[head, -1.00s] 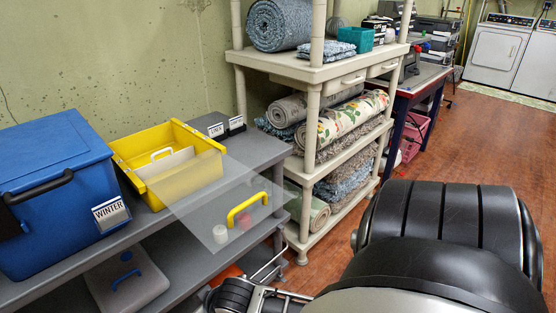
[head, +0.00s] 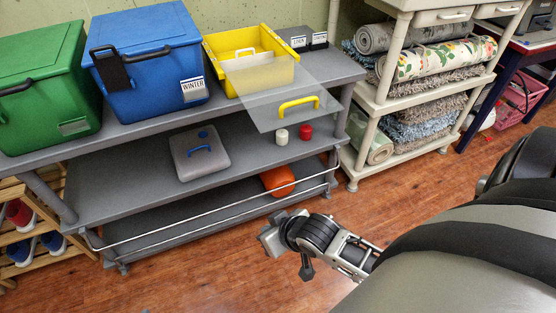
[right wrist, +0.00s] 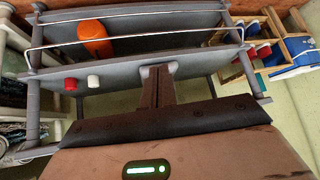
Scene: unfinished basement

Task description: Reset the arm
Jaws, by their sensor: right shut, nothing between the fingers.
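My right arm comes in from the right in the head view. Its right gripper (head: 272,238) is in front of the grey shelf unit (head: 100,205), over the wood floor, apart from the shelf's objects. In the right wrist view the gripper's fingers (right wrist: 158,72) are together and empty, with the shelf behind them. My left gripper is in neither view.
A green bin (head: 40,85), blue bin (head: 150,60) and yellow bin (head: 222,55) stand on the top shelf. A clear lid (head: 260,90) with a yellow handle juts forward. A grey lidded box (head: 200,158) sits lower. Open floor (head: 200,285) lies in front.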

